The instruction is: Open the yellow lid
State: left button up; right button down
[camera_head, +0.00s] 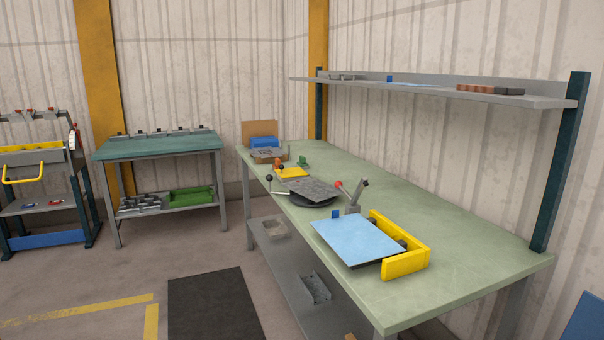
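Several yellow parts show, and I cannot tell for certain which is the lid. A yellow handle (22,173) sticks out from the front of a grey and blue machine (35,159) at the left edge, with a yellow strip (40,147) along its top. A yellow L-shaped guard (405,264) stands on the green bench beside a light blue sheet (357,240). A small flat yellow piece (292,173) lies farther back on the bench. Neither of my grippers is in view.
The long green bench (470,245) fills the right side, with a grey shelf (430,90) above it. Tools with levers and a dark round plate (314,190) stand on it. A teal table (158,147) is at the back left. A dark mat (213,305) lies on open floor.

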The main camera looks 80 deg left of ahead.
aim_at(294, 171)
jog(key=u, duration=2.85)
jog(key=i+j+z, duration=0.2)
jog(key=i+j, duration=0.15)
jog(key=i, duration=0.2)
jog(key=i+j+z, duration=0.2)
jog(key=i+j, duration=0.25)
jog(key=i+j+z, duration=0.2)
jog(key=i+j, duration=0.3)
jog(key=i+j+z, duration=0.2)
jog(key=i+j, duration=0.25)
jog(key=i+j+z, duration=0.2)
jog(key=i+j, duration=0.15)
jog(key=j, duration=0.4)
